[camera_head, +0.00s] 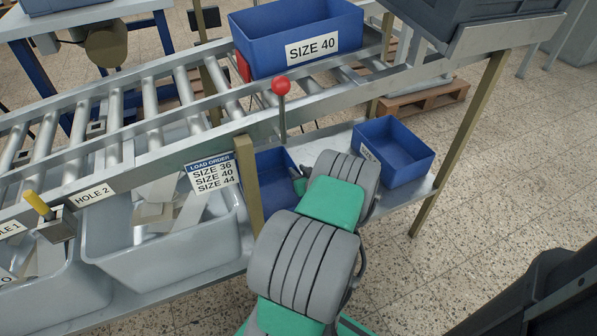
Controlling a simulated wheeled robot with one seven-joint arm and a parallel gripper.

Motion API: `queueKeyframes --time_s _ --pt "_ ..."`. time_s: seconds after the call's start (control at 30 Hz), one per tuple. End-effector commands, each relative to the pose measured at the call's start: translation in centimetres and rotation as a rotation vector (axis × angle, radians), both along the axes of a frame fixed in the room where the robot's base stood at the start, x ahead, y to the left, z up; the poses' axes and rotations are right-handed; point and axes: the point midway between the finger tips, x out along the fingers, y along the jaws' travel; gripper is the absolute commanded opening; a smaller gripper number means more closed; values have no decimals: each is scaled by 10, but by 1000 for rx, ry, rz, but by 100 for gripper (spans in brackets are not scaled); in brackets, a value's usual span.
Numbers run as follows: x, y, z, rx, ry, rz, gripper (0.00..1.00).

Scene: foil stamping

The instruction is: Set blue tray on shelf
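A large blue tray (297,38) labelled SIZE 40 sits on the roller conveyor. A second blue tray (407,157) with a white label, partly covered by my arm, sits at the right of the lower shelf (398,198). A third blue tray (273,190) shows between the post and my arm at shelf level; its right part is hidden, and I cannot tell if it rests on the shelf. My grey-and-green arm reaches over this area. A small grey-green piece at this tray's right edge may belong to my gripper; its fingers are hidden.
A red-knobbed lever (281,88) and a post with a LOAD ORDER sign (212,173) stand near my arm. Grey bins (165,250) of pale pieces are at the left. A grey container (470,12) is at the upper right. Floor is open at the right.

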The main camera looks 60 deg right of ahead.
Motion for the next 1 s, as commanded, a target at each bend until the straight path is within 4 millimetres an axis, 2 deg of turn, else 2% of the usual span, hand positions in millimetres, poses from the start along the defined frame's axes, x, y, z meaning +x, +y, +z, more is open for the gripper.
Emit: queueKeyframes --time_s 0.13,0.23,0.5,0.63,0.8,1.0 --pt "-1 0 3 0 0 -1 26" --pt "-13 5 10 0 0 -4 26" --pt "-68 37 37 1 -1 -7 26" --pt "-87 49 45 0 0 -5 26" --pt "-96 56 48 0 0 -1 26" --pt "-96 56 47 0 0 0 26"
